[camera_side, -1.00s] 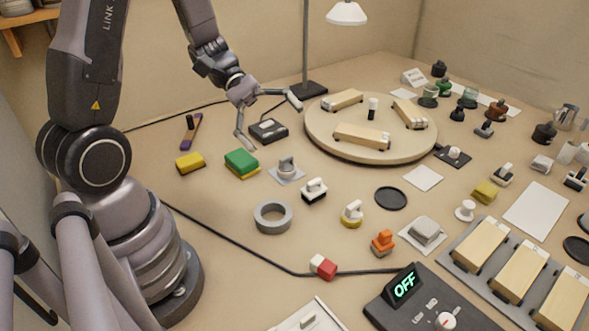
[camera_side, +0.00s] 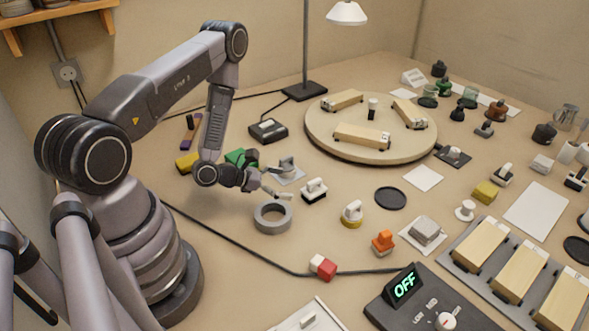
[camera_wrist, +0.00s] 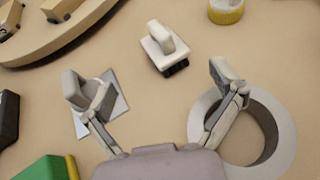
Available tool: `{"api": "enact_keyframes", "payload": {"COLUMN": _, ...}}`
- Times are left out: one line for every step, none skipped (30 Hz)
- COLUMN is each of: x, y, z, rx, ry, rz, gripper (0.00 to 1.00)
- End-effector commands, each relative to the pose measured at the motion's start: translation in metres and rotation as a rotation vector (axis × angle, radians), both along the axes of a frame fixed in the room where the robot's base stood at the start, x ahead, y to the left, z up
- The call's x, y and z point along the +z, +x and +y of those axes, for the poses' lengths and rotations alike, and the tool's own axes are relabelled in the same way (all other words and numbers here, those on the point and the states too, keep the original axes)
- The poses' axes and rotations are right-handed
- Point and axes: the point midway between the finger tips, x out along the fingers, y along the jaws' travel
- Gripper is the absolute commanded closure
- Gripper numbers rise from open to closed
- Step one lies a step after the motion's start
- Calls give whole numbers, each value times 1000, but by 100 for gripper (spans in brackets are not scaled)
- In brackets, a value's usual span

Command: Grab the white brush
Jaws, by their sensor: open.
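The white brush (camera_side: 314,190) has a white handle and a dark underside. It stands on the bench in the middle of the side view. In the wrist view the brush (camera_wrist: 160,48) is just beyond the gap between my fingertips, clear of both. My gripper (camera_side: 279,183) is open and low over the bench, to the left of the brush in the side view. In the wrist view my gripper (camera_wrist: 147,84) is spread wide with nothing between its fingers.
A grey ring (camera_side: 260,221) lies near my right finger in the wrist view. A grey-handled item on a pale square (camera_side: 287,170) is by the left finger. A yellow-based white brush (camera_side: 352,213), a round wooden platform (camera_side: 330,152) and a black disc (camera_side: 391,199) are nearby.

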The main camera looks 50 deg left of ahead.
Motion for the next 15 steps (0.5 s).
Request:
{"api": "enact_keyframes", "payload": {"x": -3, "y": 8, "z": -5, "rx": -7, "ry": 1, "rz": -4, "gripper": 8}}
{"api": "enact_keyframes", "payload": {"x": -6, "y": 12, "z": -6, "rx": -5, "ry": 1, "rz": -1, "gripper": 8}}
{"api": "enact_keyframes", "payload": {"x": -8, "y": 17, "z": -8, "rx": -5, "ry": 2, "rz": -2, "gripper": 8}}
{"api": "enact_keyframes", "payload": {"x": -9, "y": 20, "z": -9, "rx": -4, "ry": 0, "rz": -1, "gripper": 8}}
{"api": "enact_keyframes", "payload": {"x": -10, "y": 23, "z": -10, "rx": -3, "ry": 1, "rz": -1, "gripper": 8}}
{"api": "enact_keyframes", "payload": {"x": -11, "y": 25, "z": -11, "rx": -3, "ry": 0, "rz": -2, "gripper": 8}}
{"api": "enact_keyframes", "payload": {"x": -12, "y": 27, "z": -12, "rx": -2, "ry": -1, "rz": -2, "gripper": 8}}
{"api": "enact_keyframes", "payload": {"x": -13, "y": 28, "z": -12, "rx": -1, "ry": -2, "rz": -1, "gripper": 8}}
{"api": "enact_keyframes", "payload": {"x": -14, "y": 30, "z": -13, "rx": -1, "ry": -2, "rz": 0, "gripper": 8}}
{"api": "enact_keyframes", "payload": {"x": -16, "y": 33, "z": -14, "rx": -2, "ry": -1, "rz": -1, "gripper": 8}}
{"api": "enact_keyframes", "payload": {"x": -18, "y": 35, "z": -16, "rx": -3, "ry": -1, "rz": -2, "gripper": 8}}
{"api": "enact_keyframes", "payload": {"x": -21, "y": 40, "z": -18, "rx": -4, "ry": -1, "rz": -2, "gripper": 8}}
{"api": "enact_keyframes", "payload": {"x": -23, "y": 44, "z": -20, "rx": -4, "ry": 0, "rz": -2, "gripper": 8}}
{"api": "enact_keyframes", "payload": {"x": -26, "y": 48, "z": -22, "rx": -4, "ry": 0, "rz": -1, "gripper": 8}}
{"api": "enact_keyframes", "payload": {"x": -29, "y": 53, "z": -24, "rx": -5, "ry": -1, "rz": -3, "gripper": 8}}
